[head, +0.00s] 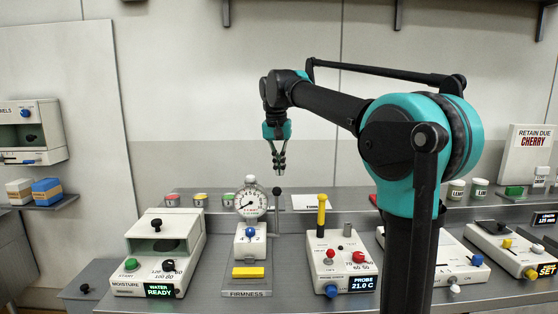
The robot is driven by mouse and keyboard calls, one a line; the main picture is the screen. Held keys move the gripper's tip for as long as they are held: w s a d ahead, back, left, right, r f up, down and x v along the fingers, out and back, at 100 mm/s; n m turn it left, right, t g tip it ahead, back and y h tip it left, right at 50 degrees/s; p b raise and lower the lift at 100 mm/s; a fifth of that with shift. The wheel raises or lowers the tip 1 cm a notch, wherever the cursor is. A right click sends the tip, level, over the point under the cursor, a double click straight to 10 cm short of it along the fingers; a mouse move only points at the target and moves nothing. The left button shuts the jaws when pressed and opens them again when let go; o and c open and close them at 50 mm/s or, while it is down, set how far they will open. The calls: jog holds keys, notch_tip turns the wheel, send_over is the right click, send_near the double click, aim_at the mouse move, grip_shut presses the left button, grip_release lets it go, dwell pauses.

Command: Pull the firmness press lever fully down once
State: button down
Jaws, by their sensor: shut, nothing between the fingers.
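The firmness press (250,245) stands on the bench left of centre, with a round dial gauge (251,203) on top, a blue knob on its body and a yellow pad at its front. Its lever (276,206) is a thin rod with a dark ball end, standing upright at the right side of the dial. My gripper (279,173) hangs pointing down, just above and about in line with the lever's ball in the picture. The fingers are shut and empty. A gap shows between fingertips and ball; the depth between them is hard to tell.
A moisture tester (160,255) stands left of the press. A probe unit (340,265) with a tall yellow handle (321,215) stands close on the right. Small cups (200,200) line the back ledge. The air above the bench around the gripper is clear.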

jog(key=shift+s+a+f, duration=0.15)
jog(key=shift+s+f, duration=0.65)
jog(key=shift+f, duration=0.2)
jog(key=shift+s+a+f, duration=0.1)
jog(key=shift+s+f, duration=0.7)
jog(key=shift+f, duration=0.2)
